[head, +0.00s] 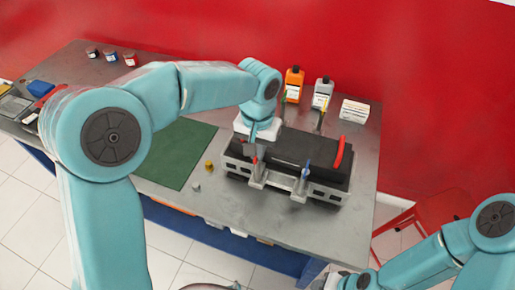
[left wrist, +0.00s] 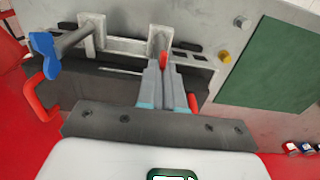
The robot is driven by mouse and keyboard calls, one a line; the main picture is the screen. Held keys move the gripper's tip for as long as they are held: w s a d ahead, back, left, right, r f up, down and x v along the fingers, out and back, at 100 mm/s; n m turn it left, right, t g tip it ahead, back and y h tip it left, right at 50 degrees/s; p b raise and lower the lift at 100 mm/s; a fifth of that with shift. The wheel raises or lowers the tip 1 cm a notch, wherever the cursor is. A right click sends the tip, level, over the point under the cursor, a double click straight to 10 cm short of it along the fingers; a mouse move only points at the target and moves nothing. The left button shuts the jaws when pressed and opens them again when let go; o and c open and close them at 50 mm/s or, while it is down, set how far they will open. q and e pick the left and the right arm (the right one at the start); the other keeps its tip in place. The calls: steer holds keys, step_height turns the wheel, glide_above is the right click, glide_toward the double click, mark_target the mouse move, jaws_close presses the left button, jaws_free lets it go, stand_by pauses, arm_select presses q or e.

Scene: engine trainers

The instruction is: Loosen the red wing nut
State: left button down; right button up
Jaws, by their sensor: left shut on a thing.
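The red wing nut (left wrist: 163,46) sits between the fingertips of my left gripper (left wrist: 165,66) in the left wrist view. My left gripper (head: 252,150) is shut on it, pointing down at the left front of the black engine block (head: 290,143). In the head view only a little red of the wing nut (head: 255,160) shows by the fingertips. The blue wing nut (head: 306,170) is on the right clamp; it also shows large in the left wrist view (left wrist: 43,52). My right arm is at the lower right, its gripper out of frame.
The block rests in a grey metal cradle (head: 327,192) and has a red handle (head: 339,152). A yellow knob (head: 209,165) and a small grey part stand left of it. Bottles (head: 293,85) and a white box (head: 354,111) stand behind. A green mat (head: 182,148) is clear.

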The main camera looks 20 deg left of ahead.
arm_select(q)
steer(key=shift+n, duration=0.4)
steer(key=n+b, duration=0.1)
steer(key=n, duration=0.3)
steer(key=shift+n+b, duration=0.3)
steer(key=n+b, duration=0.1)
steer(key=n, duration=0.4)
steer(key=n+b, duration=0.1)
steer(key=n, duration=0.3)
steer(key=shift+n, duration=1.7)
steer(key=c, duration=1.3)
jaws_free()
